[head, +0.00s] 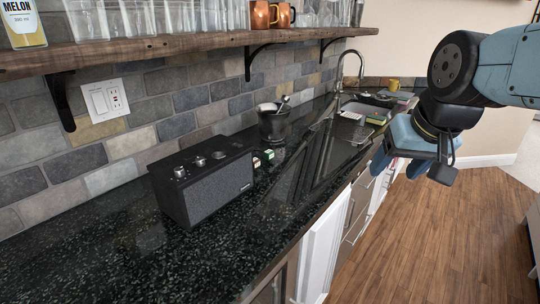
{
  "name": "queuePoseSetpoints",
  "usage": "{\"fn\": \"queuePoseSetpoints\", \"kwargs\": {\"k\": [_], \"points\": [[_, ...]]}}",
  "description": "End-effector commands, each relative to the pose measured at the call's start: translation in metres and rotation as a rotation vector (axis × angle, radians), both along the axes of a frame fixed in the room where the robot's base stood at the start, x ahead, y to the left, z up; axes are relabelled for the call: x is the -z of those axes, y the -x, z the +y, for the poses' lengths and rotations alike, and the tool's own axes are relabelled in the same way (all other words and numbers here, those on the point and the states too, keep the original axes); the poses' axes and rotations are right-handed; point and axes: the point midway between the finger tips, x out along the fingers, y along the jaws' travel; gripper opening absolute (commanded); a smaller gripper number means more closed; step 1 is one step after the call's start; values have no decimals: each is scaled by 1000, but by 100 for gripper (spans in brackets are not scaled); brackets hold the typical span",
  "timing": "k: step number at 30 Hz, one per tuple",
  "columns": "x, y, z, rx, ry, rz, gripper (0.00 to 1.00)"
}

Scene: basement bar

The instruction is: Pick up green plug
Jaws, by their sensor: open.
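A small green and white piece (268,154), which may be the green plug, rests on the black counter beside the ice bucket; it is too small to make out its shape. A small pale and reddish piece (257,162) sits just left of it, by the speaker. My gripper (392,172) hangs at the right, over the counter's front edge and the floor. It is open, its blue fingers point down, and I see nothing between them. It is well apart from the small pieces.
A black speaker (203,184) stands on the black counter (110,250). A dark bucket (273,124) with utensils stands behind the small pieces. A wooden shelf (160,48) with glasses overhangs the counter. A sink tap (341,72) and colourful items (376,118) are farther back. The counter's near left is clear.

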Motion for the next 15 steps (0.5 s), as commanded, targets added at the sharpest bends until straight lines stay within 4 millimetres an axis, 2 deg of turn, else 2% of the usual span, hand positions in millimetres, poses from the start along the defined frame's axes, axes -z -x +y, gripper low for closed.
{"fn": "queuePoseSetpoints", "kwargs": {"k": [8, 15], "points": [[19, -50, 55, 174, -356, 176, 66], [33, -105, 98, 390, -675, 348, 66]]}}
